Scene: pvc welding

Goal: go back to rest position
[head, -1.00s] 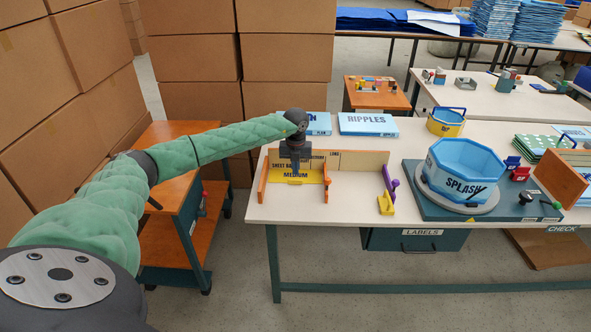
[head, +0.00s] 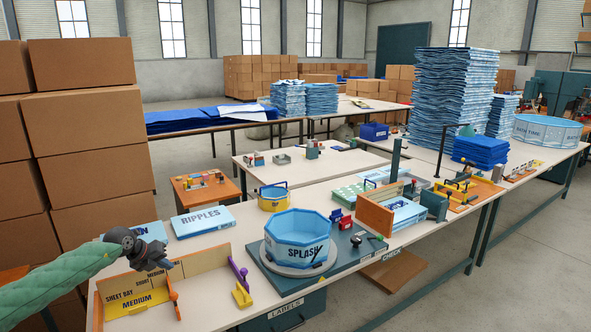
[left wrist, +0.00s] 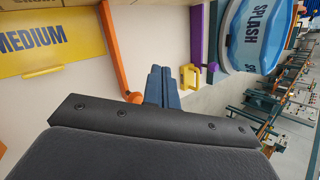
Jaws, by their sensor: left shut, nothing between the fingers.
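My left gripper (head: 167,264) shows at the end of the green-sleeved arm at the lower left of the head view. It is over the sheet bay marked MEDIUM (head: 138,303), near the bay's orange divider (head: 174,297). Its fingers (left wrist: 163,86) are together and empty in the left wrist view, over the table between the orange divider (left wrist: 113,50) and the yellow and purple stop (left wrist: 188,75). My right gripper is in neither view.
A blue SPLASH pool (head: 297,242) stands on a turntable base right of the bay. Blue boxes (head: 202,220) lie behind the gripper. Stacked cartons (head: 85,120) rise at the left. Tall blue sheet stacks (head: 450,100) stand on the right.

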